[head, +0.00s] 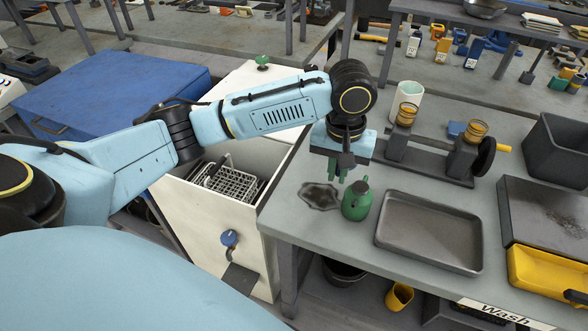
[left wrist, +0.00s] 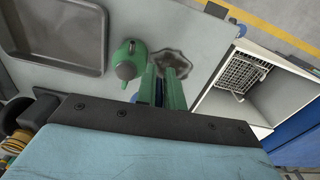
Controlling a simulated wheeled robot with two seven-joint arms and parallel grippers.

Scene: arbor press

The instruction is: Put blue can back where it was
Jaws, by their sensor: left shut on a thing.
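My left gripper (head: 340,172) points down over the near left part of the grey bench. It also shows in the wrist view (left wrist: 164,88), with its green fingers close together and a strip of blue between them. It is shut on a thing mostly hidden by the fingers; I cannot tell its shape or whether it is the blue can. A green can (head: 356,200) stands upright just right of the fingers in the head view, apart from them; it also shows in the wrist view (left wrist: 129,60). A dark stain (head: 320,196) lies on the bench beside it.
A grey tray (head: 428,232) lies right of the green can. The dark press (head: 430,160) with amber cups stands behind, near a white cylinder (head: 406,102) and a small blue object (head: 456,130). An open white cabinet (head: 205,215) with a wire rack is left of the bench.

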